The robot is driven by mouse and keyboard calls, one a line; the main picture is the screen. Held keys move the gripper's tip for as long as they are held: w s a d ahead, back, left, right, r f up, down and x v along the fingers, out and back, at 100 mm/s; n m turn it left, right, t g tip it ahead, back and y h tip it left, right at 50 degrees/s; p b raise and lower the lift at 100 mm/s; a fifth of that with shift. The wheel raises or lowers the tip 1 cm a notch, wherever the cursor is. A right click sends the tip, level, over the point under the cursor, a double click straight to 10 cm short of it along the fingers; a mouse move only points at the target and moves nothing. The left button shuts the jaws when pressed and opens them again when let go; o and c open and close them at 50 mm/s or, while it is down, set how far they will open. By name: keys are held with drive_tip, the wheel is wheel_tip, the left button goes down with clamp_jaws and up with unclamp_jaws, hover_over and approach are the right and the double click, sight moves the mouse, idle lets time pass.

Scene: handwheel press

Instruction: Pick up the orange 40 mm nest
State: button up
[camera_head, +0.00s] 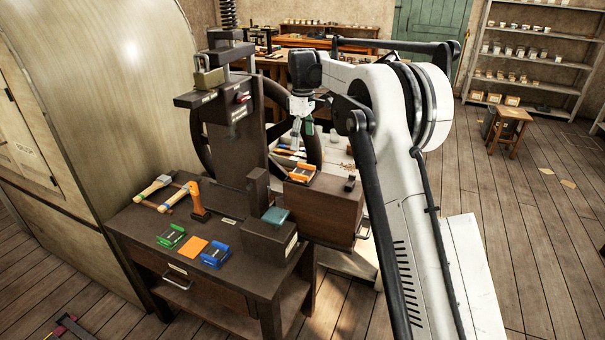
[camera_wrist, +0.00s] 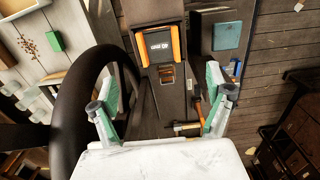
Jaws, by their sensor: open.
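The orange nest (camera_head: 300,172), with a dark label plate in its middle, lies on top of a brown wooden box right of the press. My gripper (camera_head: 302,132) hangs above and behind the box in the head view, apart from the nest. In the wrist view my gripper (camera_wrist: 162,102) is open and empty, with its two pale green fingers spread wide.
The dark handwheel (camera_wrist: 62,100) stands close to my left finger. The press column (camera_head: 240,140) rises left of the nest. Green (camera_head: 170,237) and blue (camera_head: 215,255) nests and a flat orange square (camera_head: 194,247) lie on the bench. A teal pad (camera_head: 275,216) is nearby.

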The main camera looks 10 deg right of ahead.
sight(302, 173)
wheel_tip(302, 173, down, 12)
drive_tip(key=shift+w+r+p, duration=0.1)
drive_tip(key=shift+p, duration=0.75)
drive_tip(key=shift+c, duration=0.5)
drive_tip(key=c, duration=1.6)
drive_tip(key=shift+o, duration=0.2)
drive_tip(key=shift+r, duration=0.15)
